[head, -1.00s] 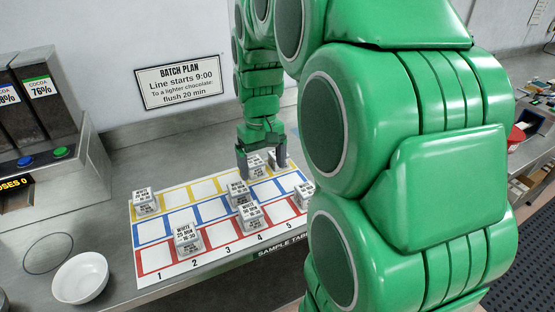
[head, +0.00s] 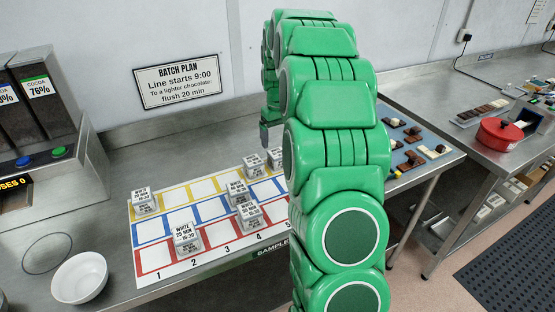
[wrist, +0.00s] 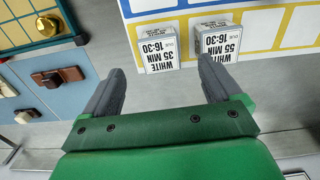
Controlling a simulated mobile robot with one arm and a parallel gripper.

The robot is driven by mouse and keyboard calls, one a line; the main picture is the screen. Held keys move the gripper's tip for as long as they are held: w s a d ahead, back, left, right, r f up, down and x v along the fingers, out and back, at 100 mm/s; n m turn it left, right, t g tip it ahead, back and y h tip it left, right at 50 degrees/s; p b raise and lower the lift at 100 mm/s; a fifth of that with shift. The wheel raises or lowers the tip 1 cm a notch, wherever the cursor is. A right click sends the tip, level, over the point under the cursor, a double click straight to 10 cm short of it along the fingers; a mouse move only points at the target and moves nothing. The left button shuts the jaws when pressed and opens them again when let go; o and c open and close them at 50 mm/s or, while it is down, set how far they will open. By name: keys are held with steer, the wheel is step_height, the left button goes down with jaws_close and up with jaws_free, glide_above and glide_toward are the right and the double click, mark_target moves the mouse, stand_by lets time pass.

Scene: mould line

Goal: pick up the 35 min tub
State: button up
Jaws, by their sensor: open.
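My gripper (wrist: 161,73) is open and empty. The tub is just beyond the fingertips, roughly between them across the picture. A 55 min tub (wrist: 218,42) stands close beside it, in front of the right finger. In the head view my arm hides most of the gripper; one fingertip shows above the pair.
The numbered sample mat (head: 150,270) holds several other tubs, including a white 25 min one (head: 186,238). A blue board with chocolates (head: 440,165) lies to the right. A white bowl (head: 80,278) stands at front left. Bare metal table lies behind the mat.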

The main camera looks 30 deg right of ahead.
mark_target(278, 153)
steer(key=shift+w+d+f, duration=0.15)
steer(key=shift+d+f, duration=0.05)
steer(key=shift+f, duration=0.2)
steer(key=shift+w+a+f, duration=0.1)
steer(key=shift+f, duration=1.75)
steer(key=shift+w+a+f, duration=0.1)
steer(key=shift+f, duration=1.7)
steer(key=c, duration=1.1)
steer(key=shift+r, duration=0.1)
